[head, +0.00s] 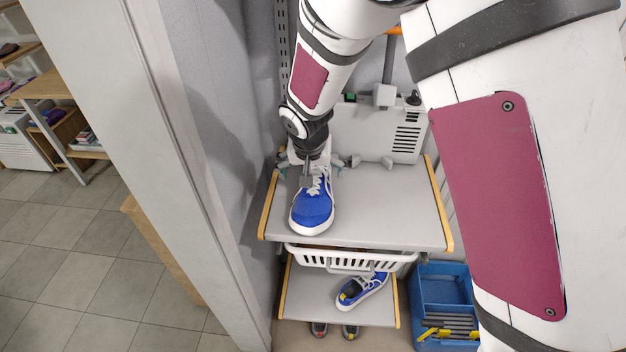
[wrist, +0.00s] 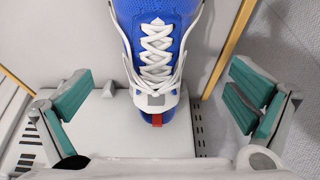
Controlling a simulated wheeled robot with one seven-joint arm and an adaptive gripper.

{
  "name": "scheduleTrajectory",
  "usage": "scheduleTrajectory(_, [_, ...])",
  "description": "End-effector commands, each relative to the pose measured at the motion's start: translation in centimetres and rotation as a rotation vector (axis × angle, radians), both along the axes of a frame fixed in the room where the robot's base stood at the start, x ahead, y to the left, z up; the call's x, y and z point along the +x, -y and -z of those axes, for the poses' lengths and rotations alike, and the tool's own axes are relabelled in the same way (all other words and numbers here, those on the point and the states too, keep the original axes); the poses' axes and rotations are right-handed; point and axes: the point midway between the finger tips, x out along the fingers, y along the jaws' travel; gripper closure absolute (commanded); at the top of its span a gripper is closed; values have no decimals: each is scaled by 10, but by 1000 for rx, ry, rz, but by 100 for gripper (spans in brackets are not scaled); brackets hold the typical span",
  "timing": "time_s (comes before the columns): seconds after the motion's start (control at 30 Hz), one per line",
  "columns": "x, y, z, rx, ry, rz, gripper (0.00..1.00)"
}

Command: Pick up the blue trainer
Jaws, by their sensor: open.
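A blue trainer (head: 312,208) with white laces and a white sole stands on the upper grey shelf (head: 385,215), toe toward the front. My gripper (head: 308,163) is over its heel end at the back of the shelf. In the wrist view the trainer (wrist: 155,45) shows its laces, white tongue and a red tab, lying between the widely spread fingers of my gripper (wrist: 155,108). The teal finger pads are apart from the shoe on both sides. A second blue trainer (head: 362,289) with a yellow heel patch lies on the lower shelf (head: 320,305).
A white box with vents (head: 378,135) stands at the back of the upper shelf. A blue crate (head: 440,290) is at lower right. A wall edge (head: 160,130) rises close on the left. The upper shelf's right half is clear.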

Motion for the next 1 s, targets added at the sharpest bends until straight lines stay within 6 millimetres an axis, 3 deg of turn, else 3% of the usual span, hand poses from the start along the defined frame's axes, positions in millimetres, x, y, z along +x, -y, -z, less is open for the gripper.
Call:
scheduleTrajectory(0.2, [14, 1, 33, -2, -1, -1, 0])
scheduleTrajectory(0.47, [21, 3, 48, -1, -1, 0, 0])
scheduleTrajectory(0.8, [39, 6, 85, -1, -2, -1, 0])
scheduleTrajectory(1.0, [42, 6, 88, 1, 0, -1, 0])
